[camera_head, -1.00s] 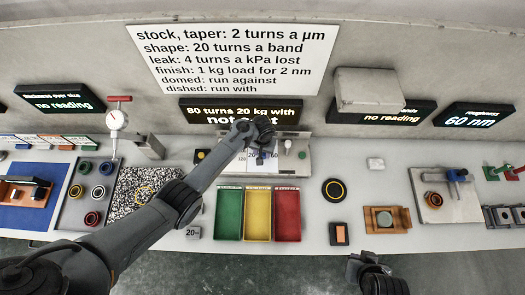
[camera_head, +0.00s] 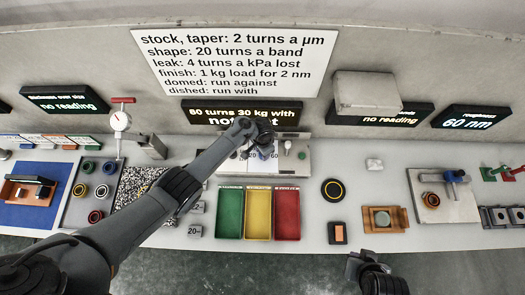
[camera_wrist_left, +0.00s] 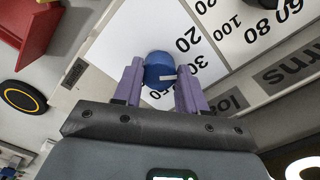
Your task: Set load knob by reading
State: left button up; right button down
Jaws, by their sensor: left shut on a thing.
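The blue load knob (camera_wrist_left: 160,70) sits between the purple fingers of my left gripper (camera_wrist_left: 160,82), which is shut on it. In the head view my left gripper (camera_head: 264,148) covers most of the dial. The roughness display (camera_head: 472,119) reads 60 nm. My right gripper (camera_head: 364,268) is at the front, away from the table objects; its fingers are unclear.
The wall sign (camera_head: 235,62) includes "finish: 1 kg load for 2 nm". Green (camera_head: 230,213), yellow (camera_head: 258,213) and red (camera_head: 286,213) trays stand before the dial panel. Bare table lies around the yellow-ringed black disc (camera_head: 333,190).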

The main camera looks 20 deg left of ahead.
pick_arm(q)
jog(key=shift+m, duration=0.6)
jog(key=o, duration=1.1)
jog(key=shift+c, duration=0.2)
jog(key=shift+r, duration=0.1)
notch_tip(320, 180, up, 11)
jog(key=p, duration=0.3)
jog(key=shift+f+p, duration=0.2)
jog(key=shift+p, duration=0.2)
